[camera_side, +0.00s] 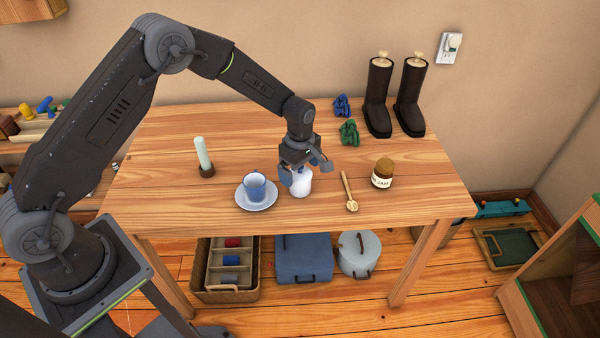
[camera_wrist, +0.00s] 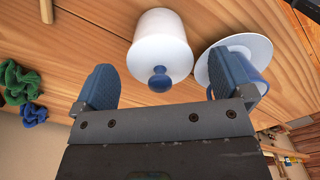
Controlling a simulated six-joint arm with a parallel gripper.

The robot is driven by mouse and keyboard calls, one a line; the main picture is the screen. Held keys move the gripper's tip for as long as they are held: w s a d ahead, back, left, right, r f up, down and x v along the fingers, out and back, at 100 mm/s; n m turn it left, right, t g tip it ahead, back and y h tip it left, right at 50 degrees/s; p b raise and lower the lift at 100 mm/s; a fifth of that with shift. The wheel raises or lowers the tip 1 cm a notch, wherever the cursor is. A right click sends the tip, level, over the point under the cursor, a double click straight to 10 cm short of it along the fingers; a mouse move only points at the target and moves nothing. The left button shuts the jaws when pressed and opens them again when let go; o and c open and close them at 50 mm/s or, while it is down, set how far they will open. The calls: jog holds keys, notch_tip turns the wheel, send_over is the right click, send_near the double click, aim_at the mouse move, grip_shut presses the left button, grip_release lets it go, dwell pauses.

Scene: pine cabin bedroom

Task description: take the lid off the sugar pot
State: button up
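The sugar pot (camera_side: 301,187) is white and stands upright on the wooden table. In the wrist view its white lid (camera_wrist: 160,42) is on the pot, with a round blue knob (camera_wrist: 160,80) facing me. My gripper (camera_side: 304,168) is right over the pot, pointing down, and partly hides its top in the side view. In the wrist view my gripper (camera_wrist: 164,72) is open, one blue-grey finger on each side of the knob, with clear gaps and nothing held.
Close left of the pot, a blue cup (camera_side: 255,184) stands on a saucer (camera_side: 257,205). A wooden spoon (camera_side: 349,194) and a labelled jar (camera_side: 382,176) are to the right. Blue (camera_side: 342,105) and green (camera_side: 349,132) lumps and boots (camera_side: 378,100) are behind. A pale candle-like stick (camera_side: 202,152) stands left.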

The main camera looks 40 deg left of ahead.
jog(key=c, duration=1)
jog(key=shift+r, duration=0.15)
